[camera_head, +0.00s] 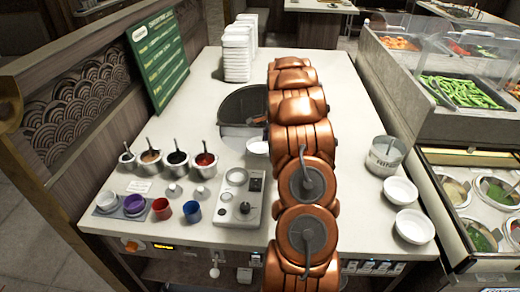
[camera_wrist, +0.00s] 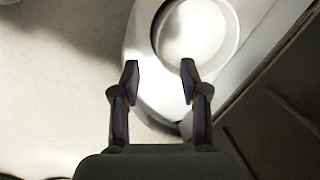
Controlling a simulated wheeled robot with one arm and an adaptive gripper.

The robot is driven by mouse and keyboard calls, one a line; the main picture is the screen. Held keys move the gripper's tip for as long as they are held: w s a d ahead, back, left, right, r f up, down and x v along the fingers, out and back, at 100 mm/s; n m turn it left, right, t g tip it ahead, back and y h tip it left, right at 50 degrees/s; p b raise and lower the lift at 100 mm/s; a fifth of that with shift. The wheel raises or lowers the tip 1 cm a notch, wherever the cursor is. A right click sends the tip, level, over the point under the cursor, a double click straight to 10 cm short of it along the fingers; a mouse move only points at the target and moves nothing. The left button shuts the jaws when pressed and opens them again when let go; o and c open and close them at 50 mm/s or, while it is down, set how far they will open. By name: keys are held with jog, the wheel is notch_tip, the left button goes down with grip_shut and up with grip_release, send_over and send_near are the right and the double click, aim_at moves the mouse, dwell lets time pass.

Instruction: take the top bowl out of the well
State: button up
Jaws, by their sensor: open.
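A white bowl (camera_wrist: 200,32) sits inside the round, pale rim of a well (camera_wrist: 140,85) at the top of the wrist view. Whether more bowls lie under it cannot be told. My gripper (camera_wrist: 158,72) is open and empty, its two dark fingertips just short of the bowl in the picture, over the well's rim. In the head view a white bowl (camera_head: 257,147) shows partly beside my arm, below a dark rounded opening or cover (camera_head: 243,104). My arm hides the rest of this spot, and my gripper cannot be made out there.
Several sauce pots (camera_head: 178,161) and coloured cups (camera_head: 162,208) stand on the left of the counter (camera_head: 330,85). White stacked containers (camera_head: 238,55) stand at the back. A metal tub (camera_head: 384,155) and two white bowls (camera_head: 414,226) are on the right. A dark panel (camera_wrist: 275,105) borders the well.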

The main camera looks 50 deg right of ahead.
jog(key=shift+w+a+f+p, duration=0.2)
jog(key=shift+f+p, duration=0.2)
jog(key=shift+f, duration=0.6)
jog(key=shift+w+a+f+p, duration=0.1)
jog(key=shift+w+f+p, duration=0.25)
jog(key=shift+f, duration=0.65)
jog(key=shift+w+a+f+p, duration=0.15)
jog(key=shift+f+p, duration=0.3)
jog(key=shift+f, duration=0.55)
jog(key=shift+c, duration=0.5)
grip_shut()
